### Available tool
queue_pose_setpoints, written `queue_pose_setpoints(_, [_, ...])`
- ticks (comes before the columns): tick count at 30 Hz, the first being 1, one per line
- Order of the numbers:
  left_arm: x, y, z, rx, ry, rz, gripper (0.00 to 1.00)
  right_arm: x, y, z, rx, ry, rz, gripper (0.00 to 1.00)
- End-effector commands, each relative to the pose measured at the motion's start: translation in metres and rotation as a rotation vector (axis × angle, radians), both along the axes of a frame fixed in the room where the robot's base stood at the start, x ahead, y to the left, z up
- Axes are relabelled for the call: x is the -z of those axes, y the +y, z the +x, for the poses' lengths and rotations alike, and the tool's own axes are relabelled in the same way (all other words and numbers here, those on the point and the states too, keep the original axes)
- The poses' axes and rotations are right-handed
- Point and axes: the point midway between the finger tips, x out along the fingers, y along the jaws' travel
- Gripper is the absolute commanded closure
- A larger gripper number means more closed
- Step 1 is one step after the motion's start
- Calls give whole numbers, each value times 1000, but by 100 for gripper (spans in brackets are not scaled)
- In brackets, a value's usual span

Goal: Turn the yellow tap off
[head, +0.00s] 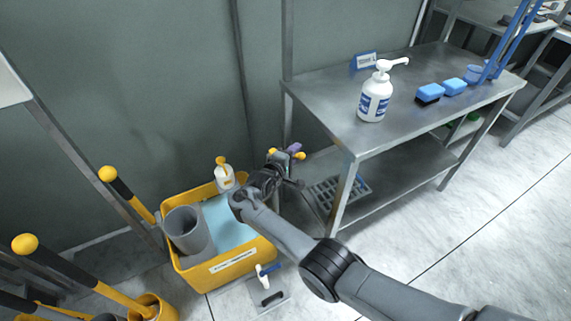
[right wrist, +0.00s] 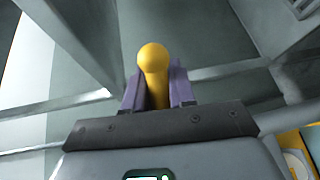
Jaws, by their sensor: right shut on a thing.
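The yellow tap handle (right wrist: 153,60), with a rounded end, stands between the two purple fingers of my right gripper (right wrist: 157,90) in the right wrist view. The fingers are shut on it, one on each side. In the head view my right gripper (head: 287,154) is by the wall, left of the steel table's leg. Small yellow parts of the tap (head: 300,156) show beside the fingers; the rest of the tap is hidden behind the gripper. My left gripper is not in view.
A yellow tub (head: 225,264) with a grey jug (head: 187,232) and pale blue contents stands on the floor below. A bottle (head: 224,174) with a yellow top is at its back. The steel table (head: 330,88) with a white pump bottle (head: 375,97) is at right. Yellow-ended handles (head: 55,262) stand at left.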

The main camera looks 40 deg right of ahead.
Motion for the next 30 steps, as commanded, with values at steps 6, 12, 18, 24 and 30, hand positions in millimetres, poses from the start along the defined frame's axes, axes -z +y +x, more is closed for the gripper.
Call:
queue_pose_setpoints(6, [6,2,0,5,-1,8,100,0,-7,0,25,-1,-1,100])
queue_pose_setpoints(12, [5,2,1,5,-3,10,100,-1,-7,0,26,-1,-1,100])
queue_pose_setpoints(18, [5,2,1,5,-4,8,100,-1,-7,0,25,-1,-1,63])
queue_pose_setpoints(24, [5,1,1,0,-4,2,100,-1,-7,0,25,-1,-1,55])
queue_pose_setpoints(30, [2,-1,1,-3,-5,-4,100,-2,-5,-1,23,0,0,55])
